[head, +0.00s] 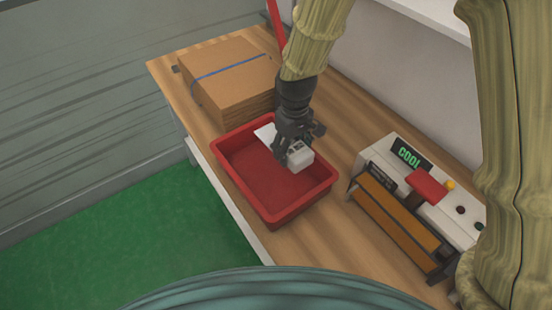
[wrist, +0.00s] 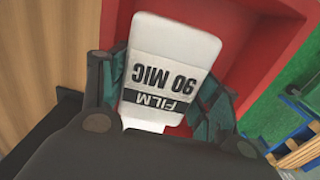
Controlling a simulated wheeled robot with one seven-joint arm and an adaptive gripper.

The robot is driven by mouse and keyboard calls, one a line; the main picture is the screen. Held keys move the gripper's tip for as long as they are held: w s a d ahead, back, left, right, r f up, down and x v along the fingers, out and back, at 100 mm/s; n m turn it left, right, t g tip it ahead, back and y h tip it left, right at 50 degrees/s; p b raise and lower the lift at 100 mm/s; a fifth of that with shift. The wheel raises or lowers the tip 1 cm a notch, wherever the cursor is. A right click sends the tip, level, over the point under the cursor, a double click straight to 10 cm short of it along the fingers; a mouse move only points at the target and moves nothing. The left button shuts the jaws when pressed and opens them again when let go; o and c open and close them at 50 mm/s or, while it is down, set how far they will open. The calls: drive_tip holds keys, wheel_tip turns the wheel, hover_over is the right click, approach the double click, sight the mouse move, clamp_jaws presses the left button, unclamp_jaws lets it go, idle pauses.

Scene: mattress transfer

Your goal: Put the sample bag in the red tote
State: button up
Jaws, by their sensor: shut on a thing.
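My gripper (head: 292,150) is shut on the sample bag (head: 301,158), a white packet. In the wrist view the sample bag (wrist: 175,60) shows between the two fingers, with a dark print reading "FILM 90 MIC" upside down. My gripper holds it over the inside of the red tote (head: 227,168). I cannot tell whether the bag touches the tote's floor. A flat white piece (head: 265,132) shows at the tote's back, partly behind my gripper; what it is cannot be told. The tote also shows in the wrist view (wrist: 240,40).
A stack of brown cardboard (head: 225,78) with a blue strap stands behind the tote on the wooden table (head: 345,160). A white sealing machine (head: 400,180) with a "COOL" display stands to the right. The green floor (head: 110,240) lies beyond the table's left edge.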

sight(290, 178)
drive_tip(key=shift+s+f, duration=0.1)
drive_tip(key=shift+f, duration=0.25)
drive_tip(key=shift+s+f+p, duration=0.45)
drive_tip(key=shift+s+f, duration=0.2)
drive_tip(key=shift+f, duration=0.15)
drive_tip(key=f, duration=0.1)
drive_tip(key=w+f, duration=0.1)
drive_tip(key=f, duration=0.1)
drive_tip(key=shift+w, duration=0.15)
drive_tip(key=shift+s+f+p, duration=0.2)
drive_tip(key=shift+s+p, duration=0.1)
wheel_tip(290, 178, down, 4)
drive_tip(key=shift+w+r+p, duration=0.1)
drive_tip(key=shift+r+p, duration=0.15)
drive_tip(key=shift+p, duration=0.2)
drive_tip(key=shift+f, duration=0.1)
drive_tip(key=shift+f, duration=0.2)
drive_tip(key=o, duration=0.8)
